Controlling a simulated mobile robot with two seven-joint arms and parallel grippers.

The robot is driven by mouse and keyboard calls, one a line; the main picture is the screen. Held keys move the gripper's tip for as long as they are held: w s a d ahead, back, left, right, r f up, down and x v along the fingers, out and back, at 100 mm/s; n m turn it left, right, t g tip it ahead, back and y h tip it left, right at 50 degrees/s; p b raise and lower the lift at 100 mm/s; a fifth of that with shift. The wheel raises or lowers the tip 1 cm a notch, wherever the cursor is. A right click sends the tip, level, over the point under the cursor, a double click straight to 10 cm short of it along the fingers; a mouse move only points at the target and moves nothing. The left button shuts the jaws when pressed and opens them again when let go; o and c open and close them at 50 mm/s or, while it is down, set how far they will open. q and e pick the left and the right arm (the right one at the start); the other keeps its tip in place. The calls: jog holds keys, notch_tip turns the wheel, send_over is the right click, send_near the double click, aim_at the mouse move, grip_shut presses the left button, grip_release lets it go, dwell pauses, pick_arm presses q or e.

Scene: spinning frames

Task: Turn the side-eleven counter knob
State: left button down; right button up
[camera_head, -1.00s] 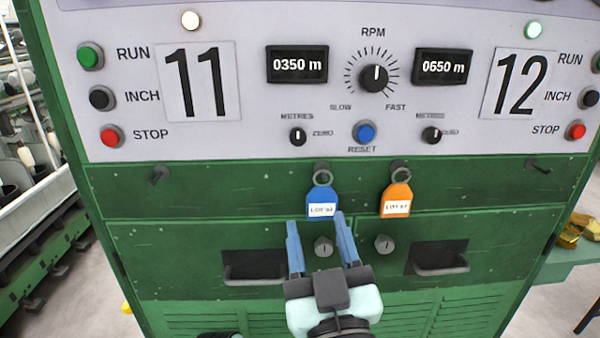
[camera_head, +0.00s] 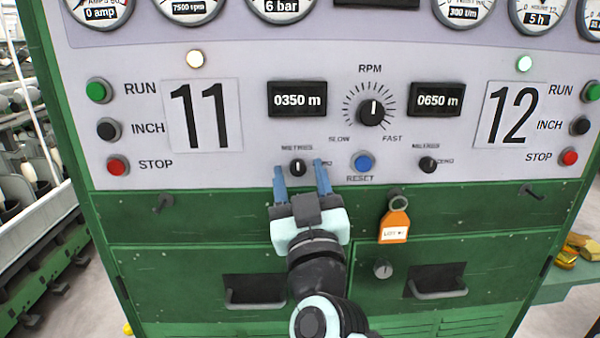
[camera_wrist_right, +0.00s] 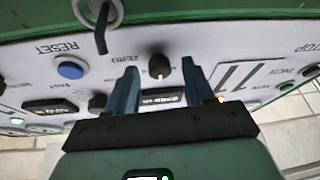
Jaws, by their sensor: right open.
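The side-eleven counter knob (camera_head: 298,167) is a small black knob with a white pointer line, labelled METRES and ZERO, below the 0350 m display (camera_head: 297,99). Its pointer stands about upright in the head view. My right gripper (camera_head: 299,173) is open, its two blue fingers pointing up at the panel with the knob showing between the tips. The right wrist view, upside down, also shows the knob (camera_wrist_right: 159,67) between the spread fingers (camera_wrist_right: 159,75). Both fingers look apart from it; the depth gap is unclear. My left gripper is not in view.
The blue RESET button (camera_head: 363,162) is close to the right of the fingers. An orange tag (camera_head: 395,224) hangs below the panel. A hook (camera_wrist_right: 101,27) shows near the gripper in the wrist view.

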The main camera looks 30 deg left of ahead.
jog(key=shift+w, duration=0.1)
grip_shut()
